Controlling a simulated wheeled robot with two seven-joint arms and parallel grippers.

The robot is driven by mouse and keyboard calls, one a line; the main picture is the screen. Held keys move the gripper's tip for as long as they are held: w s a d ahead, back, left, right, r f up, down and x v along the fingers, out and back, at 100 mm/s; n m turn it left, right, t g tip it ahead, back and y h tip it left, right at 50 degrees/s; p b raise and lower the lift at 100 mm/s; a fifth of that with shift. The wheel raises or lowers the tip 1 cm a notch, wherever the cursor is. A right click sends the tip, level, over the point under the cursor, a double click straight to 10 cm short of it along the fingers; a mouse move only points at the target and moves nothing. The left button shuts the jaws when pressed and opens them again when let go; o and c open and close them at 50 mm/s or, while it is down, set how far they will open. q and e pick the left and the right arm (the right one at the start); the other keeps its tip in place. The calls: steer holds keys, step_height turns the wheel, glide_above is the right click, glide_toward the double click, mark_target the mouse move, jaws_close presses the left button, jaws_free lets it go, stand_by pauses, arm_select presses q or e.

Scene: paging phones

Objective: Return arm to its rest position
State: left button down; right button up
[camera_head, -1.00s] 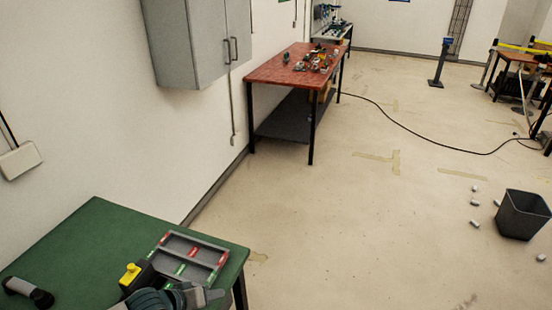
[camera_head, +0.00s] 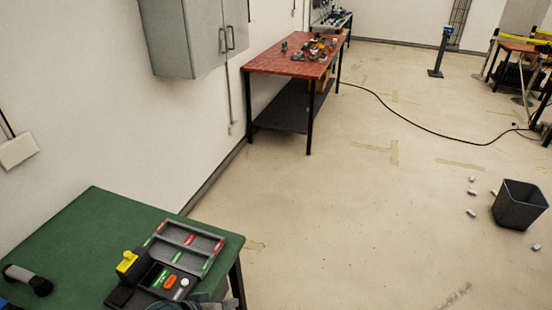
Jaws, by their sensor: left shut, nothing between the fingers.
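My left gripper (camera_head: 208,303) shows only partly at the bottom edge, at the near side of the green table (camera_head: 80,233). It is shut and holds nothing that I can see. It is just below a dark device with a yellow part on top (camera_head: 127,262) and an orange and a white round piece on its front. Behind that device lies a grey divided tray (camera_head: 190,243) with red and green labels. A black and grey handheld object (camera_head: 28,280) lies at the left of the table. My right gripper is out of view.
A dark bin (camera_head: 520,205) stands at right with several small white pieces on the floor. A cable (camera_head: 430,133) crosses the floor. The middle floor is clear.

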arm_select(q)
steer(key=s+a+g+y, duration=0.1)
steer(key=s+a+y, duration=0.15)
steer(key=s, duration=0.55)
steer(key=s+a+m+g+y, duration=0.1)
steer(key=s+a, duration=0.3)
steer(key=s, duration=0.4)
steer(key=s+a+g+y, duration=0.1)
steer(key=s+a+y, duration=0.15)
steer(key=s, duration=0.55)
step_height(320, 180, down, 34)
steer(key=g+b, duration=0.2)
steer(key=b, duration=0.6)
steer(key=s+a+f+b, duration=0.1)
steer(key=s+f+b, duration=0.1)
steer(key=s+f, duration=0.4)
steer(key=s+a+f+b, duration=0.1)
steer(key=s+f+b, duration=0.2)
steer(key=s+f, duration=0.4)
steer(key=s+a+f+g+b, duration=0.1)
steer(key=s+f, duration=0.5)
steer(key=f, duration=0.9)
steer(key=shift+s+a+m+h+b, duration=0.15)
steer(key=shift+a+m+h+b, duration=0.25)
steer(key=shift+b, duration=0.45)
steer(key=shift+a, duration=0.1)
